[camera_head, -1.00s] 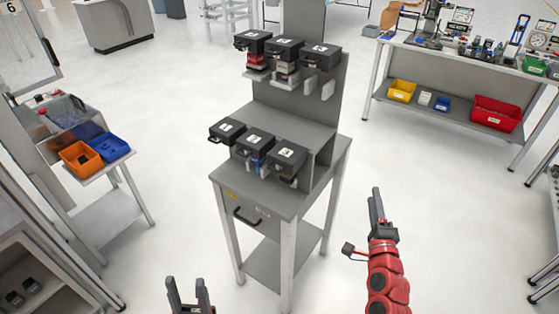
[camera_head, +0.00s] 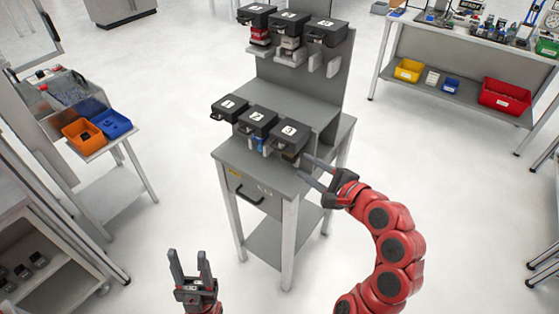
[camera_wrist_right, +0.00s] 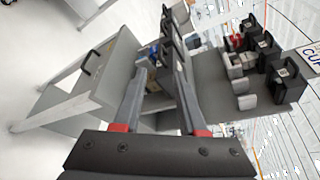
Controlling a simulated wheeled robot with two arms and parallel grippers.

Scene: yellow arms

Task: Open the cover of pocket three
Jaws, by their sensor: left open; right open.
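The lower row of the grey stand holds three black pocket covers; the rightmost cover (camera_head: 289,133) has a white label that looks like a 3. It lies flat and closed, with a small handle on its front. The middle cover (camera_head: 257,121) and left cover (camera_head: 229,106) are also closed. My right gripper (camera_head: 304,166) is open and empty just right of and in front of the rightmost cover, apart from it. In the right wrist view its fingers (camera_wrist_right: 160,62) point toward the dark covers, which they partly hide. My left gripper (camera_head: 187,254) is open and empty, low in front of the stand.
Another row of black covers (camera_head: 327,33) sits higher on the stand's back panel. The stand has a drawer handle (camera_head: 249,196) at its front. Orange (camera_head: 83,136) and blue (camera_head: 114,124) bins stand left; a workbench (camera_head: 450,95) stands right. Floor between is clear.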

